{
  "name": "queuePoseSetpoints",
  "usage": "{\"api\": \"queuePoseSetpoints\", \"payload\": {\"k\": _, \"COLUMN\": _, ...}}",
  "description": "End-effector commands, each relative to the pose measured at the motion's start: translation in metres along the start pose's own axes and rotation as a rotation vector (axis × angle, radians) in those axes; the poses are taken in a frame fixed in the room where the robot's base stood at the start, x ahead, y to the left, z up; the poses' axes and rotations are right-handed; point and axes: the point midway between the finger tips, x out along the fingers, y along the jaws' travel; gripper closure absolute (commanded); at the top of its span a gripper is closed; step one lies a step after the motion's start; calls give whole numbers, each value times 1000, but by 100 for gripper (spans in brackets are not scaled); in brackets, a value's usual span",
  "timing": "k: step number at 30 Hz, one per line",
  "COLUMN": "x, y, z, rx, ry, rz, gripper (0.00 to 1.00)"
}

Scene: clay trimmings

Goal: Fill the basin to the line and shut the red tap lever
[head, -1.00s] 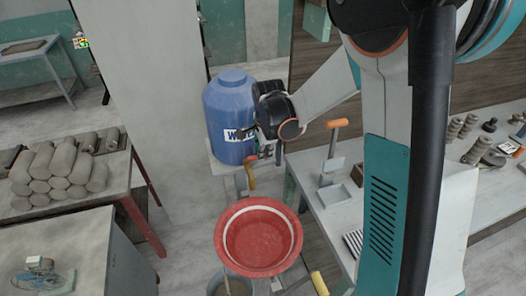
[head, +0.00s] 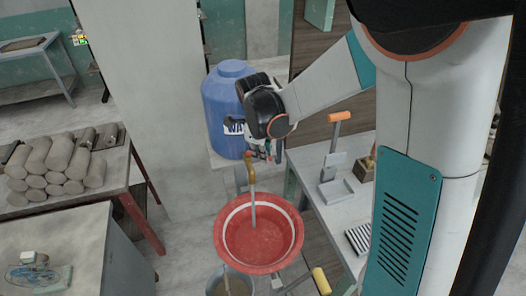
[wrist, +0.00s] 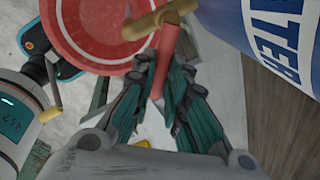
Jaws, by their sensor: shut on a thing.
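The blue water barrel (head: 222,110) stands on a small stand, with a brass tap (head: 249,168) at its lower front. A thin pale stream runs from the tap down into the red basin (head: 290,240). The basin has a pale line around its inside wall; how high the water stands is hard to tell. My gripper (head: 264,152) is at the tap, its fingers partly hidden by my wrist. In the wrist view, the red lever (wrist: 166,62) lies between the fingers of my gripper (wrist: 172,75), which are shut on it. The brass tap (wrist: 157,20) and basin (wrist: 85,35) show beyond.
A grey bucket (head: 232,284) stands below the basin. At right, a bench (head: 325,210) holds an orange-handled tool (head: 335,140). A yellow-handled thing (head: 320,281) is near the basin's lower right. Clay rolls (head: 50,165) lie stacked on the left table. Floor between is clear.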

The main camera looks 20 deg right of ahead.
Motion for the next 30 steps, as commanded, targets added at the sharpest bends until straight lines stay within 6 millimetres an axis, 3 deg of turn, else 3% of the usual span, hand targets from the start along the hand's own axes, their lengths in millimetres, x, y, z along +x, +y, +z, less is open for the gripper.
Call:
{"api": "queuePoseSetpoints", "payload": {"k": 23, "x": -2, "y": 5, "z": 1, "rx": 104, "ry": 20, "rz": -1, "gripper": 100}}
{"api": "queuePoseSetpoints", "payload": {"k": 24, "x": -2, "y": 5, "z": 1, "rx": 103, "ry": 20, "rz": -1, "gripper": 77}}
{"api": "queuePoseSetpoints", "payload": {"k": 25, "x": -2, "y": 5, "z": 1, "rx": 103, "ry": 20, "rz": -1, "gripper": 70}}
{"api": "queuePoseSetpoints", "payload": {"k": 26, "x": -2, "y": 5, "z": 1, "rx": 103, "ry": 20, "rz": -1, "gripper": 66}}
{"api": "queuePoseSetpoints", "payload": {"k": 30, "x": -1, "y": 5, "z": 1, "rx": 103, "ry": 20, "rz": 0, "gripper": 66}}
